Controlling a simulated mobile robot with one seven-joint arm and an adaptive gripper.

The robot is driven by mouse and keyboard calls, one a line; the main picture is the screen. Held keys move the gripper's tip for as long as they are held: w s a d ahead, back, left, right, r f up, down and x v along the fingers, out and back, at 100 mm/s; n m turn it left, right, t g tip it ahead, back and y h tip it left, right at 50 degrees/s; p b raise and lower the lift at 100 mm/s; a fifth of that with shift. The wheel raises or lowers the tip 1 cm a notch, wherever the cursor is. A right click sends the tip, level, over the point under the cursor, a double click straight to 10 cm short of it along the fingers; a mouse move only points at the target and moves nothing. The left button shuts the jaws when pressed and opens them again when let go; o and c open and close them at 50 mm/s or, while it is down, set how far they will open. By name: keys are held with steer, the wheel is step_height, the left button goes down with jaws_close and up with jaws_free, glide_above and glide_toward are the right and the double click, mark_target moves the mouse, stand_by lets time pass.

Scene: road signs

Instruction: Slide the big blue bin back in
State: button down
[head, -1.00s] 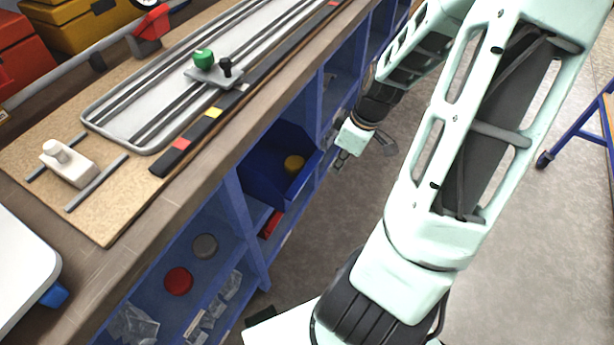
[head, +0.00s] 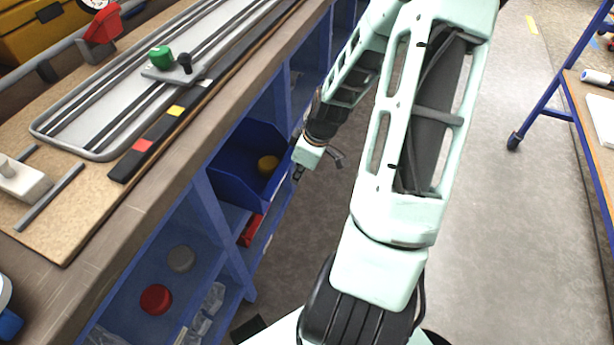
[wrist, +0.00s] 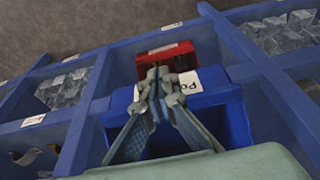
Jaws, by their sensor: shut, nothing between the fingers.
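The big blue bin (head: 238,184) juts out from the blue shelving under the workbench and holds a round yellow piece (head: 268,163). In the wrist view, the bin (wrist: 205,101) has a white label on its front, partly hidden by the fingers. My gripper (head: 298,173) is just outside the bin's front side in the head view. Its fingers are shut and empty. In the wrist view, my gripper (wrist: 160,76) is in front of the bin's label; I cannot tell whether it touches the bin.
A red bin (head: 250,230) sits on the shelf below. Nearby shelf compartments hold a red disc (head: 155,299), a grey disc (head: 181,258) and clear pieces. The workbench edge (head: 190,150) overhangs the shelving. Open floor (head: 480,230) lies to the right.

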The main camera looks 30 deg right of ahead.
steer(key=shift+w+a, duration=0.55)
steer(key=shift+w, duration=0.2)
steer(key=shift+a, duration=0.1)
steer(key=w+a, duration=0.1)
steer(key=w, duration=0.1)
steer(key=w+a, duration=0.3)
steer(key=shift+w+a+b, duration=0.15)
steer(key=shift+w+b, duration=0.2)
steer(key=shift+w, duration=0.05)
steer(key=shift+s, duration=0.1)
